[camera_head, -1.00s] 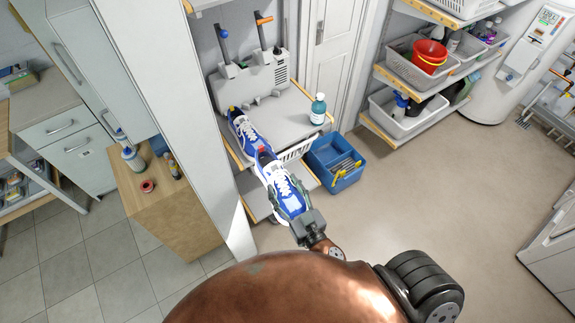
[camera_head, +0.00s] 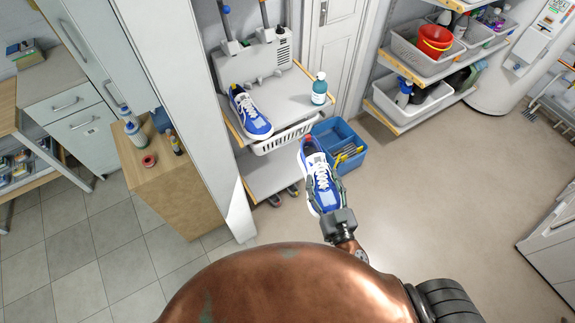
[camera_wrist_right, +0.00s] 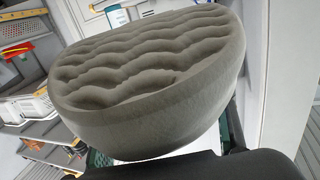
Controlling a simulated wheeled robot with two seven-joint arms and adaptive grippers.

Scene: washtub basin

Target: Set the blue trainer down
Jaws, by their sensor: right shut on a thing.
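A second blue trainer (camera_head: 250,112) stands on the upper grey shelf (camera_head: 285,92). My left gripper is not in view.
A teal bottle (camera_head: 319,89) stands at the right of the upper shelf. A blue tub (camera_head: 350,165) stands on the floor. A wooden cabinet (camera_head: 165,195) is left.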

